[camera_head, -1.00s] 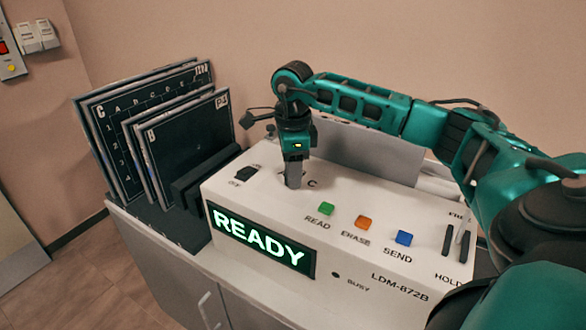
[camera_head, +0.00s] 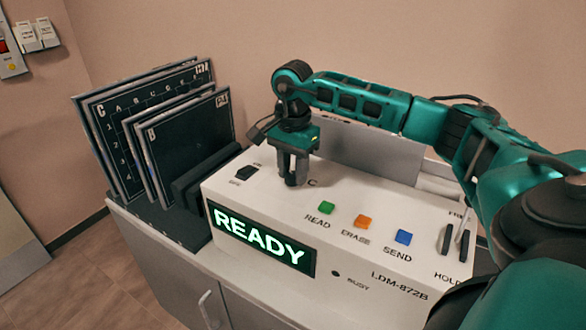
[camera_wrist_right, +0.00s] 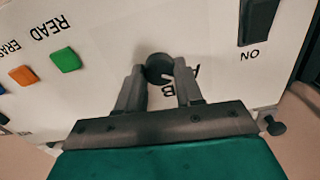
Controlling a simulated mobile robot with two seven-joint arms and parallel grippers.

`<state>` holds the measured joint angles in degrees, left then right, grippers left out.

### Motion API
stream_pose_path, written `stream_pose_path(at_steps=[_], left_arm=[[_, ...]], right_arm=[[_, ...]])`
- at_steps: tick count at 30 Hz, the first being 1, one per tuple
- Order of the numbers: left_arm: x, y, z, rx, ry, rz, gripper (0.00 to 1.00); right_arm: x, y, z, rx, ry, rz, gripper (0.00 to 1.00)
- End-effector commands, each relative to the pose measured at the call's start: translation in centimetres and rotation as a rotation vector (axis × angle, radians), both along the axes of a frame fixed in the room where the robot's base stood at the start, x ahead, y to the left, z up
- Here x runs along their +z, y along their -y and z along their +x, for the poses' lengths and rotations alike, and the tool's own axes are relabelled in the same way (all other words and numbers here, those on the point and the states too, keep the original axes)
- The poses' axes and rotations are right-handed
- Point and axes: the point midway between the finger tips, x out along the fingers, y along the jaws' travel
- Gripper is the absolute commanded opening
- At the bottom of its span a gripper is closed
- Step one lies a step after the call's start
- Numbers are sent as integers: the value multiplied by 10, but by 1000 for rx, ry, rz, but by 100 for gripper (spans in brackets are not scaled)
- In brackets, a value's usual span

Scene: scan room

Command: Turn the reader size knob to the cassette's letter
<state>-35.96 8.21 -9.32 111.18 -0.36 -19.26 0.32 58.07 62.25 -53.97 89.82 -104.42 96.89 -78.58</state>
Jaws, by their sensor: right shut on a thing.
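The dark round size knob (camera_wrist_right: 158,67) sits on top of the white reader (camera_head: 345,265). My right gripper (camera_head: 294,181) points down at it. In the right wrist view my right gripper (camera_wrist_right: 160,70) has one finger on each side of the knob, shut on it. A pale mark shows on the knob's edge near a printed B; another letter beside it is partly hidden by a finger. A printed C shows right of the gripper in the head view. Dark cassettes stand in a rack at left: the larger cassette (camera_head: 122,150) has a C, the front cassette (camera_head: 190,140) a B. My left gripper is not in view.
The reader has a green READ button (camera_head: 327,207), orange ERASE button (camera_head: 362,221), blue SEND button (camera_head: 403,237), a black rocker switch (camera_head: 244,173), and two dark levers at right. Its lit display (camera_head: 262,239) says READY. A wall is behind.

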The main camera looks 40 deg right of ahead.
Motion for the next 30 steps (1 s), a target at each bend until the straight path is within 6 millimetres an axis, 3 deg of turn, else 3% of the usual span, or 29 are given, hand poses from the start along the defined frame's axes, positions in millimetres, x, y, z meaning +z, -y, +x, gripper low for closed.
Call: stream_pose_path(at_steps=[20, 21, 28, 30], left_arm=[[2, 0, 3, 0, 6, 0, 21], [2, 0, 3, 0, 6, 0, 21], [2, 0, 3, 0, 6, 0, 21], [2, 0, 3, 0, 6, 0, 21]], right_arm=[[1, -1, 1, 61, 4, 2, 5], [1, -1, 1, 61, 4, 2, 38], [1, 0, 0, 60, 2, 1, 61], [0, 0, 0, 60, 1, 1, 61]])
